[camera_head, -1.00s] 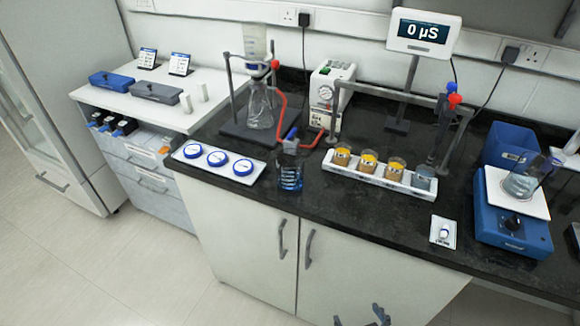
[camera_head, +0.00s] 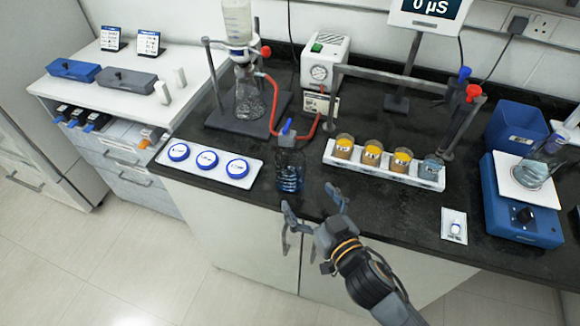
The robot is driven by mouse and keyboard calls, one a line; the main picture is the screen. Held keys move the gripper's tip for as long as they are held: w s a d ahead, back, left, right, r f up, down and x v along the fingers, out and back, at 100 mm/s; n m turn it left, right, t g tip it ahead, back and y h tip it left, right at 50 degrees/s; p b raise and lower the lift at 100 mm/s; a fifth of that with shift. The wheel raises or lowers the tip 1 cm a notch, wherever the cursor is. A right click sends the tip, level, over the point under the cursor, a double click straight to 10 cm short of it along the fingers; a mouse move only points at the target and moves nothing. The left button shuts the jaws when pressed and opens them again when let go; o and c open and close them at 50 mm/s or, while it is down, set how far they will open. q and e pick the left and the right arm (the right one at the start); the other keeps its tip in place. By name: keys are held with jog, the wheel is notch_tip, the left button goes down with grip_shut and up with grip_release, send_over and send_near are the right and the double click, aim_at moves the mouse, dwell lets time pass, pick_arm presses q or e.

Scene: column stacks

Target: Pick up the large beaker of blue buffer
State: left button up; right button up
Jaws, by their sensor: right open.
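The large beaker of blue buffer (camera_head: 289,172) stands upright near the front edge of the black bench, between the white tray of blue-lidded dishes and the column rack. It is clear glass with blue liquid low in it, and a blue-topped item shows at its rim. My right gripper (camera_head: 312,205) is open and empty just in front of the beaker, at the bench's front edge. Its two fingers are spread apart, pointing toward the beaker, and appear clear of it. My left gripper is not in view.
A white tray (camera_head: 248,179) with blue-lidded dishes lies left of the beaker. A white rack (camera_head: 367,172) with several amber-filled vessels is to its right. Behind stand a flask (camera_head: 250,98) with red tubing and a pump (camera_head: 326,62). A blue stirrer (camera_head: 520,215) stands far right.

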aim_at(296, 182)
jog(key=x, duration=0.3)
jog(key=shift+w+a, duration=0.25)
jog(key=shift+p+x, duration=0.45)
jog(key=shift+x, duration=0.45)
jog(key=x, duration=0.3)
jog(key=shift+w+f+p, duration=0.3)
jog(key=shift+p, duration=0.1)
jog(key=shift+w+a+f, duration=0.15)
jog(key=shift+w, duration=0.25)
jog(key=c, duration=1.1)
jog(key=shift+c, duration=1.2)
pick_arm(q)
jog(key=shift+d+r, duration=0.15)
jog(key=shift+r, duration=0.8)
